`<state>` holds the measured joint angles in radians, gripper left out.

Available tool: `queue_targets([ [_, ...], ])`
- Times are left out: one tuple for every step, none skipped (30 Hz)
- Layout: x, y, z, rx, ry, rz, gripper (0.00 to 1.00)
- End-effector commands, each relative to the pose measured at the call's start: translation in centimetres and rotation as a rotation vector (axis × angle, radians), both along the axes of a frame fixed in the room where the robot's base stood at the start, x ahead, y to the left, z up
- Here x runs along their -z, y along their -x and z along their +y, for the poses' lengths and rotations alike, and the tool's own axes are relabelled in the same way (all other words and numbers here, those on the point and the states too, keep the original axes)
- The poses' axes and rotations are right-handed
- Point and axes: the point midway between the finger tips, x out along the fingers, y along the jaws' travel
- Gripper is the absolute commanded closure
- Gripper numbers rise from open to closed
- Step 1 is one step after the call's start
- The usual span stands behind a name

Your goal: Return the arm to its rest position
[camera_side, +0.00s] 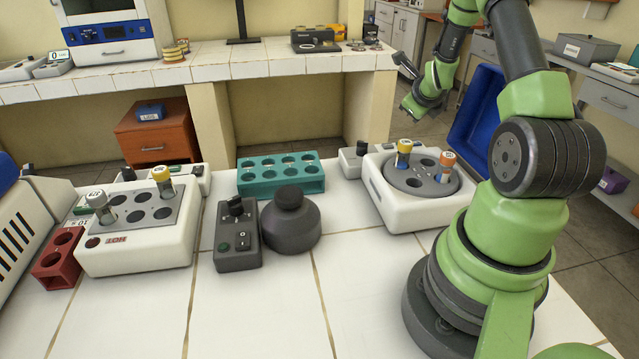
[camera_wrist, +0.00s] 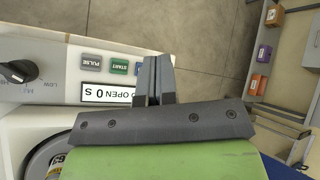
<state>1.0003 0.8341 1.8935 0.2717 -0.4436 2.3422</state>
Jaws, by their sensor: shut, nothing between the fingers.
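My gripper (camera_wrist: 158,68) is shut and empty, its two dark fingers together in the wrist view. In the side view my green and black arm rises from its base on the right, bends at the top and hangs down with its wrist end behind and above the white round-rotor device (camera_side: 400,212). Nothing is held, and the gripper is clear of the bench objects. The fingers are too small to make out well in the side view. The wrist view shows the device's front panel (camera_wrist: 62,88) with a knob, several buttons and a display reading 0 S.
A teal rack (camera_side: 281,183), a dark round device (camera_side: 290,229), a grey control box (camera_side: 236,250) and a white HOT block (camera_side: 130,262) stand to the left. The front middle tiles are clear.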

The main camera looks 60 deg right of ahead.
Motion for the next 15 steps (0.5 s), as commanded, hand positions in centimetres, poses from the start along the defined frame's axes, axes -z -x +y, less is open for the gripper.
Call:
queue_targets([
  [-1.3, -1.0, 0.8, -0.059, 0.015, 0.021, 1.00],
  [-2.1, -1.7, 1.5, -0.107, 0.026, 0.042, 1.00],
  [-3.5, -2.7, 2.8, -0.187, 0.043, 0.077, 1.00],
  [-4.7, -3.4, 3.9, -0.256, 0.060, 0.107, 1.00],
  [-5.9, -4.2, 5.2, -0.333, 0.079, 0.139, 1.00],
  [-7.6, -5.1, 7.2, -0.443, 0.108, 0.185, 1.00],
  [-8.7, -5.7, 8.7, -0.530, 0.131, 0.221, 1.00],
  [-9.9, -6.2, 10.4, -0.617, 0.156, 0.255, 1.00],
  [-11.3, -6.5, 12.6, -0.732, 0.193, 0.299, 1.00],
  [-12.3, -6.7, 14.2, -0.819, 0.224, 0.332, 1.00],
  [-13.3, -6.8, 15.9, -0.906, 0.255, 0.362, 1.00],
  [-14.5, -6.6, 18.2, -1.023, 0.299, 0.402, 1.00],
  [-15.3, -6.4, 19.8, -1.109, 0.336, 0.431, 1.00],
  [-16.1, -6.1, 21.5, -1.196, 0.375, 0.458, 1.00],
  [-17.0, -5.5, 23.6, -1.312, 0.428, 0.491, 1.00],
])
